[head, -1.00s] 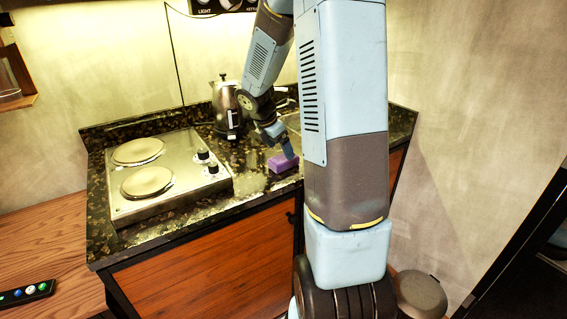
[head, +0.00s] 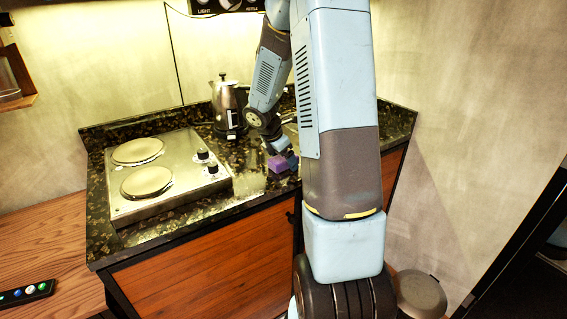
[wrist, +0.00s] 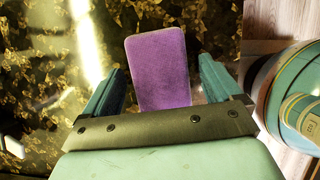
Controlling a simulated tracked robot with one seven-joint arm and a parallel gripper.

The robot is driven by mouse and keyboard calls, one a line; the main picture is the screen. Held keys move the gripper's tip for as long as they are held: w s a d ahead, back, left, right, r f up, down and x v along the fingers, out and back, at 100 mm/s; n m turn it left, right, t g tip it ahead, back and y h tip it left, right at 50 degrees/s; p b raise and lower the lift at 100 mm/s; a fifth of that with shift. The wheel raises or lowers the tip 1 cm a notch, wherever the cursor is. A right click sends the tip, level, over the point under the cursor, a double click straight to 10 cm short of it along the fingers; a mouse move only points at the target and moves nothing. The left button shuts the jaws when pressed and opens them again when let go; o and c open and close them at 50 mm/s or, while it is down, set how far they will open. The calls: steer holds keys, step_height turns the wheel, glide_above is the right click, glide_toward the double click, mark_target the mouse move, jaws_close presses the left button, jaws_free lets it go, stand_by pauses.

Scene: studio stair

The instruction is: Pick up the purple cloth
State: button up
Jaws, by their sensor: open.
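The purple cloth (head: 279,164) is a small block-like folded piece on the dark speckled counter, near its front edge and right of the hob. In the wrist view the purple cloth (wrist: 158,66) lies between the two fingers, its far end reaching past their tips. My gripper (wrist: 163,72) is open, one finger on each side of the cloth, with a gap on both sides. In the head view my gripper (head: 288,158) is at the cloth, partly hidden by my arm. Whether the fingers touch the counter cannot be told.
A two-plate hob (head: 165,178) stands left on the counter (head: 250,187). A metal kettle (head: 226,103) stands behind the cloth, near my forearm. A wooden surface (head: 45,240) with a button panel (head: 27,292) is at lower left. A round bin (head: 420,294) stands on the floor at right.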

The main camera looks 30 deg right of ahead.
steer(key=c, duration=1)
steer(key=shift+c, duration=0.2)
steer(key=shift+r, duration=0.55)
steer(key=s+a+r, duration=0.3)
steer(key=s+r, duration=0.9)
steer(key=s, duration=0.1)
steer(key=shift+s, duration=0.3)
steer(key=shift+a, duration=0.1)
